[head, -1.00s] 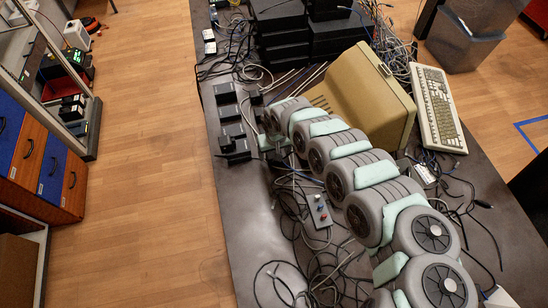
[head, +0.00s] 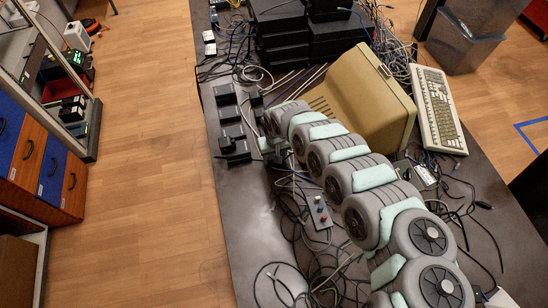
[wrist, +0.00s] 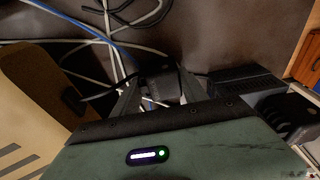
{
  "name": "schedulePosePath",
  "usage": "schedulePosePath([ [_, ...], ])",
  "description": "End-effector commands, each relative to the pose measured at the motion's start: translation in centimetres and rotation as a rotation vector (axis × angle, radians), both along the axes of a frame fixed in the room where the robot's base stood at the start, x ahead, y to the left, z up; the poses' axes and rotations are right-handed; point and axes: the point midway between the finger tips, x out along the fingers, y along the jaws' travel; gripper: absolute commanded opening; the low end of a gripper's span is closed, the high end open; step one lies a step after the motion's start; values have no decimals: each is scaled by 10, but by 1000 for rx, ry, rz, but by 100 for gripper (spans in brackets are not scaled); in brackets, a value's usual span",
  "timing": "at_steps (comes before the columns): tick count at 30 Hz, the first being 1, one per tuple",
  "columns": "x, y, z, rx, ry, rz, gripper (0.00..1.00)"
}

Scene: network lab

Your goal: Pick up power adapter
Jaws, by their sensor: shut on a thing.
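A small dark power adapter (wrist: 160,86) sits between the two grey fingers of my gripper (wrist: 158,92) in the wrist view. The fingers are shut on it, one on each side. Its lower part is hidden behind the gripper body. In the head view my arm covers most of the gripper, and the held adapter cannot be made out there.
Several black boxes (head: 230,114) lie along the table's left edge. A beige monitor case (head: 365,100) stands right of my arm, with a keyboard (head: 438,110) beyond. Loose cables and a small grey switch box (head: 320,212) lie near the arm.

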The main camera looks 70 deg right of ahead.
Motion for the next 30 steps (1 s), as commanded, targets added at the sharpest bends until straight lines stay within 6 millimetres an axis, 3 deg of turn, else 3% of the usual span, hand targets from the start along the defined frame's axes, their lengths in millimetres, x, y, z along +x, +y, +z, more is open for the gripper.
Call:
schedulePosePath([
  [8, 0, 0, 0, 0, 0, 0, 3],
  [20, 0, -1, 8, -2, 0, 1, 3],
  [26, -1, -3, 34, -6, 1, -1, 3],
  [30, -2, -4, 72, -8, 3, 0, 3],
])
